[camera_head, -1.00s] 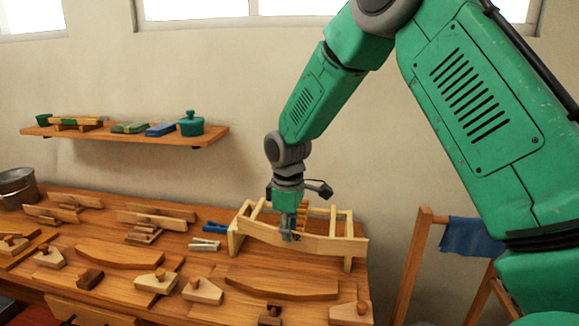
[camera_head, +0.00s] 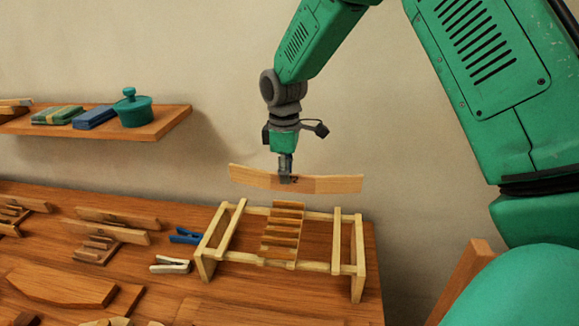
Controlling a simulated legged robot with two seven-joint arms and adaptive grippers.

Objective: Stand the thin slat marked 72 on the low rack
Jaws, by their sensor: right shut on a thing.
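A thin, slightly bowed wooden slat (camera_head: 330,185) is held in the air by my right gripper (camera_head: 286,176), which is shut on it near its middle. A dark mark shows on the slat beside the fingers; I cannot read it in full. The low rack (camera_head: 222,254) stands on the bench below the slat, a pale wooden frame with end legs, crossbars and a stepped, notched piece (camera_head: 283,232) in its middle. The slat is above the rack and apart from it. My left gripper is not in view.
A blue clamp (camera_head: 186,236) and a white clamp (camera_head: 170,265) lie left of the rack. Other slats on small stepped stands (camera_head: 95,250) and a curved board (camera_head: 62,285) are further left. A wall shelf (camera_head: 150,130) holds a teal pot (camera_head: 133,108).

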